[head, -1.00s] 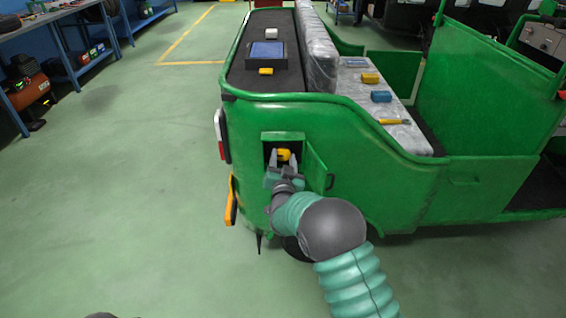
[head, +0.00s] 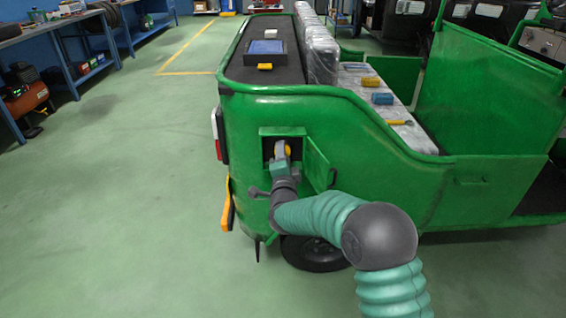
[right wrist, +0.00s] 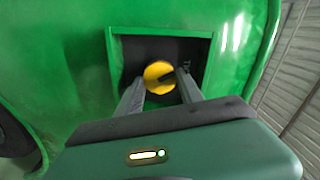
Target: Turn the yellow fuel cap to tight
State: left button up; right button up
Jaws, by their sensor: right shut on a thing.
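The yellow fuel cap (head: 288,151) sits in a small square recess in the green rickshaw's side, partly hidden by my gripper. In the right wrist view the cap (right wrist: 158,76) is round and yellow, with a dark mark on its right part. My right gripper (head: 281,150) reaches into the recess and is shut on the cap. In the right wrist view its two grey fingers (right wrist: 160,88) stand at the cap's left and right. The open green filler door (head: 317,168) hangs to the right of the recess. My left gripper is out of view.
The green rickshaw (head: 400,185) fills the middle and right. A blue tray (head: 265,47) and a yellow block (head: 265,66) lie on its rear deck. Workbenches (head: 40,30) stand at the far left. The green floor at left is clear.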

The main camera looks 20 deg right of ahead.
jog(key=shift+f+m+b, duration=0.25)
jog(key=shift+m+b, duration=0.9)
jog(key=shift+m, duration=0.4)
jog(key=shift+f+m+b, duration=0.2)
jog(key=shift+m+b, duration=0.95)
jog(key=shift+m, duration=0.4)
jog(key=o, duration=1.4)
jog(key=shift+r, duration=0.15)
jog(key=shift+s+r, duration=0.1)
jog(key=p+v, duration=0.3)
jog(key=v, duration=1.3)
jog(key=shift+s+p, duration=0.3)
jog(key=shift+p, duration=0.05)
jog(key=shift+a, duration=0.1)
